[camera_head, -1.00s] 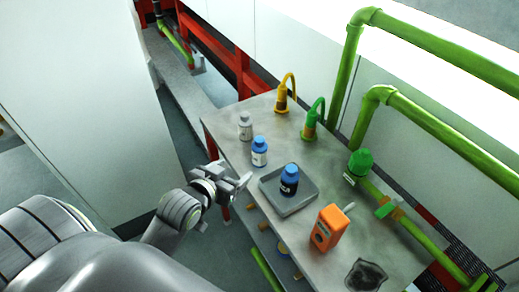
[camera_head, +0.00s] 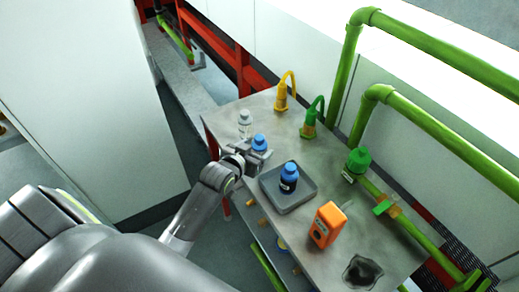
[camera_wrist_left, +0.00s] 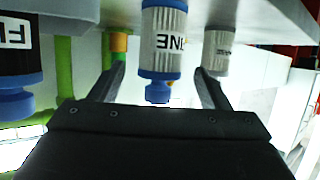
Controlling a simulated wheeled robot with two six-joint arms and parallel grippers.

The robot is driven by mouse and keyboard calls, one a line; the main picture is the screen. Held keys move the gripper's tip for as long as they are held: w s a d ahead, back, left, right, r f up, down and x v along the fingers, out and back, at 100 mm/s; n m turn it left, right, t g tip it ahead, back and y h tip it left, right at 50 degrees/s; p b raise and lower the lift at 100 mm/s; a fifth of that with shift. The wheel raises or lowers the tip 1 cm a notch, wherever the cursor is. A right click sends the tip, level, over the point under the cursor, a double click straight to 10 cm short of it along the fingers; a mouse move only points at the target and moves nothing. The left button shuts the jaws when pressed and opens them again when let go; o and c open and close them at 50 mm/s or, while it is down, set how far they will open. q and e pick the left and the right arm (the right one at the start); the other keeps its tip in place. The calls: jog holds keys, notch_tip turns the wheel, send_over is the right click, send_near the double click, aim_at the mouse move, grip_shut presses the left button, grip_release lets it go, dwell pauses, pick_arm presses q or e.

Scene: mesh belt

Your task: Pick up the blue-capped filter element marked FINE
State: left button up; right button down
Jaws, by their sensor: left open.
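A blue-capped filter element (camera_head: 259,144) with a pale body stands on the table, its lower part hidden behind my left gripper (camera_head: 252,160). In the left wrist view, which looks upside down, this filter element (camera_wrist_left: 163,45) has a pleated body and a label with the letters "NE" visible. It stands between the two open fingers of my left gripper (camera_wrist_left: 162,78), with a gap on each side. A second blue-capped element (camera_head: 289,178) with a dark body stands in the grey tray; it also shows in the left wrist view (camera_wrist_left: 18,65), its label partly cut off.
A grey-white capped element (camera_head: 245,121) stands just behind. The grey tray (camera_head: 290,207) lies right of my gripper. An orange device (camera_head: 327,226), yellow fitting (camera_head: 281,97), green fitting (camera_head: 309,126) and green pipes (camera_head: 430,135) stand farther right and back.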

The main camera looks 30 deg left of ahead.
aim_at(262, 145)
pick_arm(q)
jog(key=shift+p+x, duration=0.65)
jog(key=shift+x, duration=1.9)
jog(key=shift+s+f, duration=0.1)
jog(key=shift+f, duration=0.05)
jog(key=c, duration=1.1)
